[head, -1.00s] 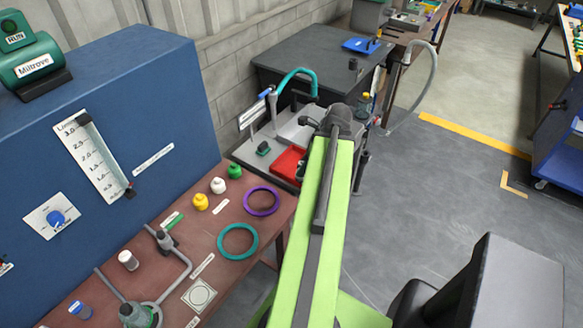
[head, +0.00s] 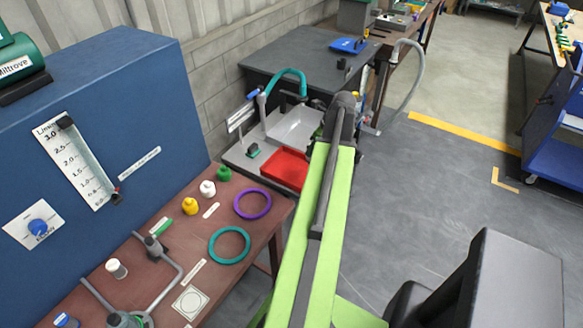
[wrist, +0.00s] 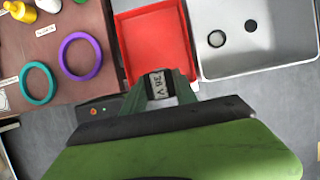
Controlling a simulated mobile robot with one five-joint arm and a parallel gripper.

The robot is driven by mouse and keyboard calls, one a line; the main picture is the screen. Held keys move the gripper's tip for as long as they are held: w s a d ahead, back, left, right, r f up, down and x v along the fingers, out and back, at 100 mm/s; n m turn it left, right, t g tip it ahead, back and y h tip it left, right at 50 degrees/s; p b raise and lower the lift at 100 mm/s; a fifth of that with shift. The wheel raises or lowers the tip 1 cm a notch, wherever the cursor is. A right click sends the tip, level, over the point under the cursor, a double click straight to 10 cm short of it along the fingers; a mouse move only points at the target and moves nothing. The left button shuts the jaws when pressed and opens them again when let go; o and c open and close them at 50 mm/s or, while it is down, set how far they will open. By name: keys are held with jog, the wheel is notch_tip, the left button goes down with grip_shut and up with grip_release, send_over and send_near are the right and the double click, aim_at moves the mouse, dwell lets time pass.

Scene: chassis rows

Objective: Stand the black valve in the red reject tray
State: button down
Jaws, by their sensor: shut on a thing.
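The red reject tray (head: 285,168) lies empty beside the sink, left of my arm in the head view. In the wrist view the tray (wrist: 153,42) is just beyond my fingertips. My gripper (wrist: 160,84) is shut on a dark thing with a white, lettered label, which I take to be the black valve (wrist: 158,87). Only its labelled end shows between the green fingers; the rest is hidden. The valve appears near the tray's front edge; its height above it is unclear. In the head view my arm hides the gripper and valve.
A grey sink (head: 294,127) with a teal tap hose (head: 290,75) adjoins the tray. A small dark green-topped thing (head: 253,150) stands left of the tray. The brown bench (head: 170,235) holds rings and small bottles. Open floor lies to the right.

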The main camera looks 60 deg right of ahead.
jog(key=w+f+b, duration=0.2)
jog(key=f, duration=0.1)
jog(key=w+f+b, duration=0.6)
jog(key=shift+w+a+f, duration=0.25)
jog(key=shift+a+f, duration=0.05)
jog(key=shift+a, duration=0.05)
jog(key=shift+r, duration=0.2)
jog(key=shift+f, duration=0.15)
jog(key=c, duration=1)
grip_release()
jog(key=shift+o, duration=0.2)
